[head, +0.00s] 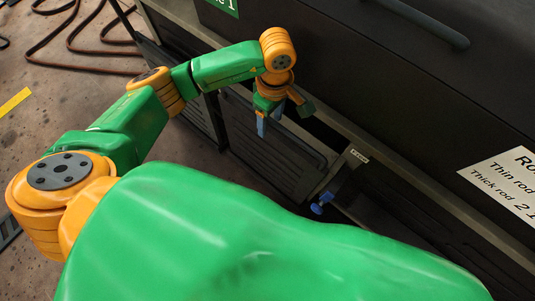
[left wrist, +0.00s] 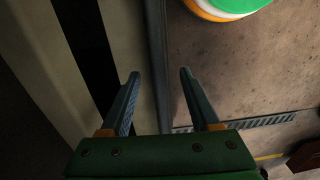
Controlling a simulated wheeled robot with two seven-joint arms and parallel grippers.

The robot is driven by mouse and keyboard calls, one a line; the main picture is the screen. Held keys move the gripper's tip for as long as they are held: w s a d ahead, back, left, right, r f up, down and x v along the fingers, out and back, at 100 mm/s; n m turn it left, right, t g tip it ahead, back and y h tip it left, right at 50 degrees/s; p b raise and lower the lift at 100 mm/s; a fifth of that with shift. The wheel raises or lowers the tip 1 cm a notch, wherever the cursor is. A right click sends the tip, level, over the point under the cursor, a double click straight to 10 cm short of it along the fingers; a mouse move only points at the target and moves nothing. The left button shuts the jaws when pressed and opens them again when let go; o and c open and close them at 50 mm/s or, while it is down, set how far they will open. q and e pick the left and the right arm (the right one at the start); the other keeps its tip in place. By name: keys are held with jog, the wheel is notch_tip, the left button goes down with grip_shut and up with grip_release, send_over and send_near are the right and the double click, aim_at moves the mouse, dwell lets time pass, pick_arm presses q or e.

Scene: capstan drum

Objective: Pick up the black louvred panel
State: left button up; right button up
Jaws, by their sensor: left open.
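The black louvred panel (head: 275,150) stands upright and slightly tilted against the low side of the dark machine in the head view, with slots across its face. My left gripper (head: 267,122) points down at the panel's upper edge, with its blue-grey fingers in front of it. In the left wrist view the left gripper (left wrist: 158,82) is open, and a thin dark edge (left wrist: 157,50), which looks like the panel's top edge, runs between the fingers. I cannot tell whether either finger touches it. My right gripper is not in view.
Another dark panel (head: 180,75) stands to the left along the machine. A blue knob (head: 320,208) and a small white label (head: 359,156) are to the right. A pale ledge (head: 395,182) runs above the panel. Brown hoses (head: 75,45) lie on the floor at upper left.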

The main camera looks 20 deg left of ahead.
pick_arm(q)
notch_tip(320, 180, down, 2)
jog(key=shift+f, duration=0.2)
grip_shut()
jog(key=shift+r, duration=0.15)
dwell(1.1)
